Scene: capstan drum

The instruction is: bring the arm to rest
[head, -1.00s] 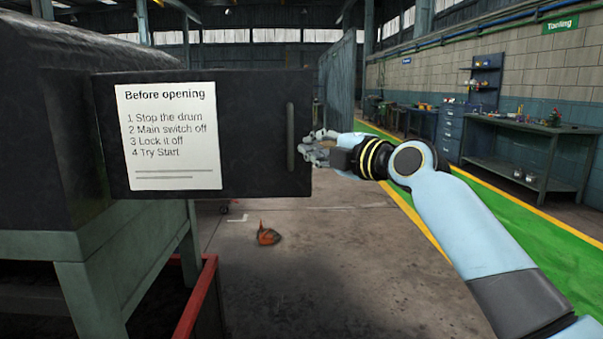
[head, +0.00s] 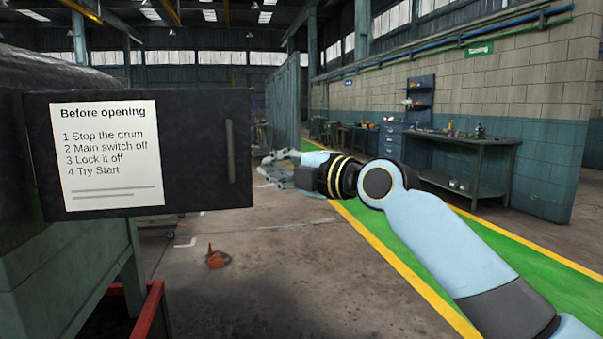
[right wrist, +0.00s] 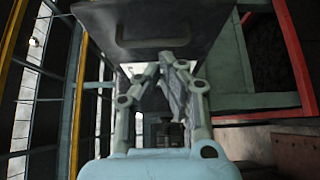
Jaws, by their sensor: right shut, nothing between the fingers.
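My right arm comes in from the lower right in the head view. Its gripper (head: 272,168) is to the right of the dark door panel (head: 190,178), apart from its bar handle (head: 230,150) in the picture. In the right wrist view the gripper's fingers (right wrist: 168,66) are together with nothing between them. The panel (right wrist: 185,15) and its handle (right wrist: 153,43) show beyond the fingertips there. A white sheet (head: 110,155) headed "Before opening" is on the panel. My left gripper is in neither view.
A green machine housing (head: 60,265) with a red frame (head: 150,310) stands at the left. An orange object (head: 216,257) lies on the concrete floor. A workbench (head: 465,160) stands against the right wall. The green walkway (head: 430,240) is clear beside my arm.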

